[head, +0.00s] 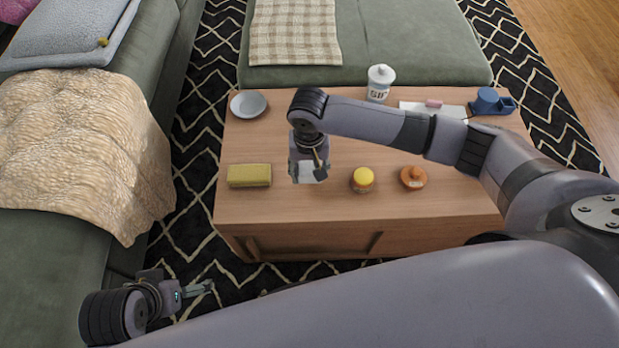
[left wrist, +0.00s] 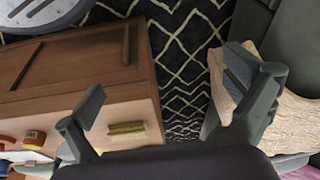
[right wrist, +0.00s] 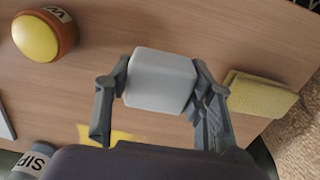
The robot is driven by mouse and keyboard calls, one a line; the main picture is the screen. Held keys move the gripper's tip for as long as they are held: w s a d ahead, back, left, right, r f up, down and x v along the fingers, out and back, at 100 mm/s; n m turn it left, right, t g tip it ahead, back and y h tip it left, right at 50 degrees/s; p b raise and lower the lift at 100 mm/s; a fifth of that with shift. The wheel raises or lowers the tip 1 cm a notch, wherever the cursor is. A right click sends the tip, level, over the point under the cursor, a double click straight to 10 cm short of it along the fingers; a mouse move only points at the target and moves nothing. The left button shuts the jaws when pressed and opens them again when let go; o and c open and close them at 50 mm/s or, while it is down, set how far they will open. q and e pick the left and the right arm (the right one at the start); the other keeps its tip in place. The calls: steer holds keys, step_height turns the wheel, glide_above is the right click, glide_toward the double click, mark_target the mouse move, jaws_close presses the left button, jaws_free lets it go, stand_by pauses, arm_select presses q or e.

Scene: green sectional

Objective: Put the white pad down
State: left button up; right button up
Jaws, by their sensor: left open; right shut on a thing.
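The white pad (right wrist: 161,80) is a small block with rounded edges, between the fingers of my right gripper (right wrist: 163,88) in the right wrist view. My right gripper is shut on it, over the wooden table (head: 270,205). In the head view the pad (head: 309,172) shows partly under the gripper (head: 308,172); I cannot tell whether it touches the table. My left gripper (head: 203,288) is open and empty, low beside the table's front left. It also shows in the left wrist view (left wrist: 175,110).
A yellow-green sponge (head: 249,176) lies left of the pad.

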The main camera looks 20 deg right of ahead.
mark_target(309, 178)
step_height(309, 178, down, 3)
steer(key=shift+f+b, duration=0.2)
steer(key=shift+b, duration=0.2)
steer(key=shift+f, duration=0.25)
arm_select(q)
steer(key=w, duration=0.1)
steer(key=w+t, duration=0.1)
steer(key=w, duration=0.1)
steer(key=shift+d+f, duration=0.2)
steer(key=shift+d, duration=0.2)
steer(key=shift+s, duration=0.15)
arm_select(e)
steer(key=o, duration=1)
steer(key=shift+f, duration=0.1)
arm_select(q)
steer(key=shift+s+a+f, duration=0.1)
steer(key=shift+s, duration=0.15)
steer(key=shift+w, duration=0.1)
